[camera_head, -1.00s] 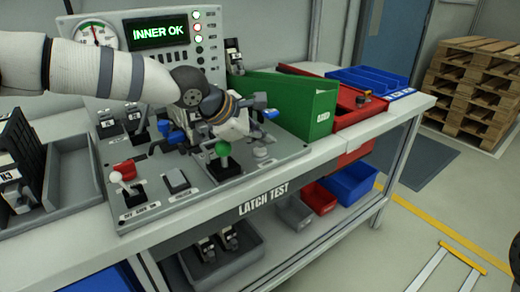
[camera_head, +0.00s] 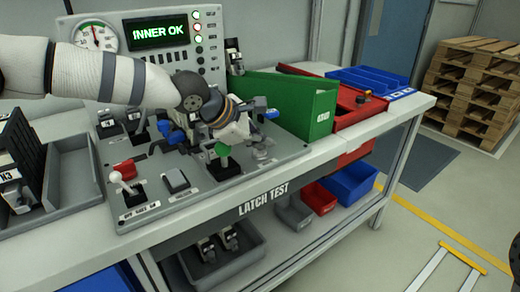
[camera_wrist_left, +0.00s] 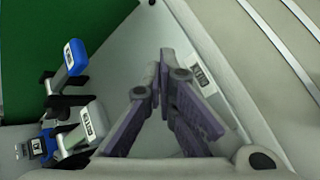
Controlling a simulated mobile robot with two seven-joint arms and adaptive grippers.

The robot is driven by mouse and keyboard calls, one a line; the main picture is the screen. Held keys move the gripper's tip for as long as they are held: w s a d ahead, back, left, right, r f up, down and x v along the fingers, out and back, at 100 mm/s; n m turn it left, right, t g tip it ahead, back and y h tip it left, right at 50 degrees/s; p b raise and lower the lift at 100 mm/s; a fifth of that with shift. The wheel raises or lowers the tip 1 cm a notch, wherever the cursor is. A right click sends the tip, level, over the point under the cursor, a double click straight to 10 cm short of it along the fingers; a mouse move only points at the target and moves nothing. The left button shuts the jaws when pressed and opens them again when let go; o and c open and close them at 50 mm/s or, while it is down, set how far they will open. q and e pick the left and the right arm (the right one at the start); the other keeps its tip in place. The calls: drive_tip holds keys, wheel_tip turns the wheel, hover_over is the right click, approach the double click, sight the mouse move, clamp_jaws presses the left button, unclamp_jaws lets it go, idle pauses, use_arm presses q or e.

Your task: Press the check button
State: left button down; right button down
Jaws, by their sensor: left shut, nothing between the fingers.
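My left gripper (camera_head: 262,154) reaches over the right part of the latch test panel (camera_head: 200,200), its fingertips low near the panel's right end. In the left wrist view its fingers (camera_wrist_left: 166,70) are closed together and empty, above the pale panel surface beside a small label (camera_wrist_left: 205,78) too blurred to read. A round grey button at that spot is now hidden behind the fingers. A square grey button (camera_head: 176,181) sits at the panel's front left. I cannot read which button is labelled check. My right gripper is not in view.
A green-knobbed lever (camera_head: 222,150) stands just left of my fingers. A green bin (camera_head: 300,105) is close behind them. The display (camera_head: 157,31) reads INNER OK.

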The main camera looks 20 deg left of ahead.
sight(261, 153)
use_arm(q)
drive_tip(key=shift+s+f, duration=0.1)
drive_tip(key=shift+f, duration=0.65)
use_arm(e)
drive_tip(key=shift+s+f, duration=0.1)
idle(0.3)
use_arm(q)
drive_tip(key=shift+r, duration=0.5)
drive_tip(key=shift+a+r, duration=0.2)
drive_tip(key=shift+r, duration=0.45)
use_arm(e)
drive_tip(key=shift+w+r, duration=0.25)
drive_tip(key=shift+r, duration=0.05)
use_arm(q)
drive_tip(key=shift+d+r+p, duration=0.1)
drive_tip(key=shift+r+p, duration=0.4)
drive_tip(key=shift+r, duration=2.15)
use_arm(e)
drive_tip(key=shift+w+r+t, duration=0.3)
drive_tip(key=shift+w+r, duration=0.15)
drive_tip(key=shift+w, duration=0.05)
use_arm(q)
drive_tip(key=shift+f, duration=0.1)
